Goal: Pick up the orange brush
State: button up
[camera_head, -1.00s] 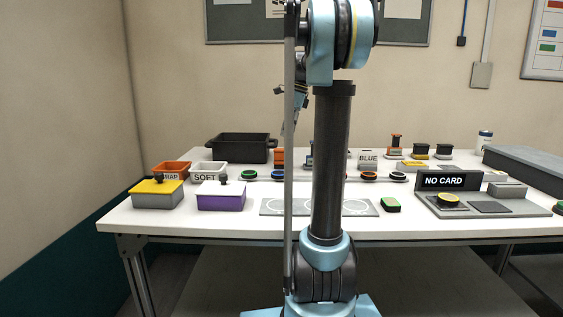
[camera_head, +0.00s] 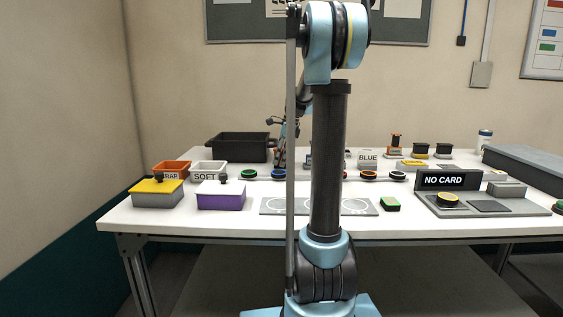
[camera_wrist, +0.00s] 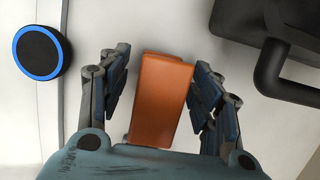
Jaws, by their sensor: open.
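An orange block-shaped thing (camera_wrist: 160,98), which I take for the orange brush, lies between my fingers in the wrist view. Its sides look smooth and no bristles show. My gripper (camera_wrist: 160,62) is open, with one finger on each side of it. The right finger looks close to its edge, and a gap shows on the left; I cannot tell if either touches. In the head view my gripper (camera_head: 281,160) is low over the table's back part, right of the black bin, and hides the orange thing.
The black bin (camera_head: 240,147) with its handle (camera_wrist: 278,68) is close to my gripper. A blue-ringed disc (camera_wrist: 40,52) lies on the other side. Orange and white boxes (camera_head: 208,168) stand at the left. Another orange and dark upright thing (camera_head: 395,142) stands at the back right.

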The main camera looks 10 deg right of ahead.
jog(key=shift+a+f, duration=0.1)
jog(key=shift+f, duration=0.35)
jog(key=c, duration=1.3)
jog(key=shift+r, duration=0.1)
